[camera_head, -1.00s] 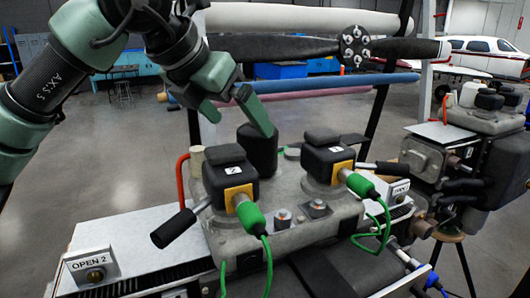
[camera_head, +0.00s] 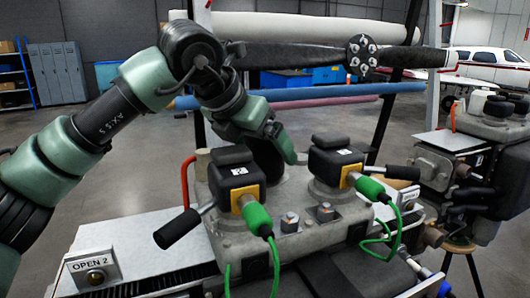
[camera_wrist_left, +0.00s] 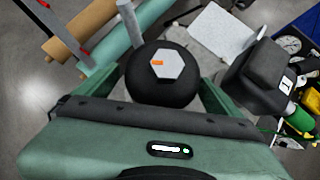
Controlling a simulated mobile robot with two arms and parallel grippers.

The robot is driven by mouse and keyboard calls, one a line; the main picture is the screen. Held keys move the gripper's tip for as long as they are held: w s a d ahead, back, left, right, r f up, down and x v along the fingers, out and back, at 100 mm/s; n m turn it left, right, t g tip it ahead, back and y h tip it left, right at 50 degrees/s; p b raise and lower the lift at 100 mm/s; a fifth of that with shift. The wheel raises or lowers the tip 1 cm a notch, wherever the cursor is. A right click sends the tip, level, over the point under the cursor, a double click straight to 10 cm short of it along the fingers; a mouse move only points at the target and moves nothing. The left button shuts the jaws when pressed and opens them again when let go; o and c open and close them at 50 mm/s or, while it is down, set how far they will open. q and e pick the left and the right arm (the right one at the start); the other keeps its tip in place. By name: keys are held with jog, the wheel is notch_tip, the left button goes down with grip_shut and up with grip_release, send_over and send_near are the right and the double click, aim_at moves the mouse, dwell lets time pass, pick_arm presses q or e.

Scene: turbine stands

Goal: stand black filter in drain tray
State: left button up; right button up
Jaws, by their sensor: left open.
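The black filter (camera_head: 268,160) stands upright at the back of the grey engine block, behind the left unit with a black cap. In the left wrist view it is a round black body (camera_wrist_left: 150,92) with a pale hexagonal top and an orange mark. My left gripper (camera_head: 268,147) is over it. Its green fingers (camera_wrist_left: 162,92) are open, one on each side of the filter; I cannot tell whether they touch it. The far finger is partly hidden in the head view. I cannot make out a drain tray for certain. My right gripper is out of view.
Two black-capped units, the left (camera_head: 235,180) and the right (camera_head: 336,162), with green plugs and cables stand close in front of the filter. A propeller (camera_head: 300,53) and long rolls are behind. A second engine stand (camera_head: 470,160) is at right.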

pick_arm(q)
jog(key=shift+b, duration=0.3)
dwell(0.4)
jog(key=shift+r, duration=0.1)
grip_shut()
jog(key=shift+r, duration=0.1)
jog(key=shift+r+p, duration=0.45)
jog(key=shift+r, duration=0.1)
jog(key=shift+r+p, duration=0.55)
jog(key=shift+r, duration=0.25)
